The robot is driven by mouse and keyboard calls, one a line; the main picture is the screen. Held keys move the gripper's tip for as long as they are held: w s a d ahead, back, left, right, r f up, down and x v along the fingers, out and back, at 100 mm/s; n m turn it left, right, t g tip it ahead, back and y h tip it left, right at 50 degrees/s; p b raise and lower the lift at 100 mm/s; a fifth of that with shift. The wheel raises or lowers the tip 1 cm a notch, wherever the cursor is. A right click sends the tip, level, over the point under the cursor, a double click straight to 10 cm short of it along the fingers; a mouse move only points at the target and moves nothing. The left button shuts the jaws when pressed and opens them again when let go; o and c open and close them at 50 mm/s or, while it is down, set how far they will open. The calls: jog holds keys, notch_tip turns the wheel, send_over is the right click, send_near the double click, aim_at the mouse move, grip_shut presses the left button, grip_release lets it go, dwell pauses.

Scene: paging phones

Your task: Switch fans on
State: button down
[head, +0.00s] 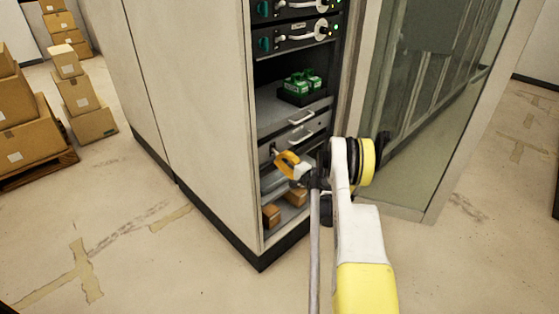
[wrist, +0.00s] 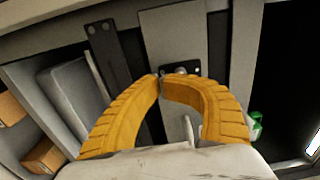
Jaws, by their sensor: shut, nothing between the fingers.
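My gripper (head: 277,155) has yellow fingers and reaches into the open cabinet (head: 205,110), at a grey panel below two drawer handles. In the wrist view its fingertips (wrist: 161,78) meet, with nothing between them. Just right of the tips is a small dark plate (wrist: 193,72) with a small round metal part, likely a switch (wrist: 180,71). The right finger partly covers this plate. I cannot tell whether the fingertips touch it or which way the switch is set. No fans can be made out.
Black units with white handles (head: 300,40) sit higher in the cabinet. Green items (head: 303,82) stand on a shelf below them. Brown boxes (head: 272,215) lie at the bottom. A glass door (head: 430,110) stands open on the right. Stacked cartons (head: 25,115) stand at the left.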

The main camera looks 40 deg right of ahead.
jog(key=shift+a+r, duration=0.1)
jog(key=shift+r+p, duration=0.5)
jog(key=shift+r, duration=0.65)
jog(key=shift+w+f+b, duration=0.1)
jog(key=shift+f+b, duration=0.45)
jog(key=shift+f, duration=0.15)
jog(key=s, duration=0.8)
jog(key=shift+d, duration=0.35)
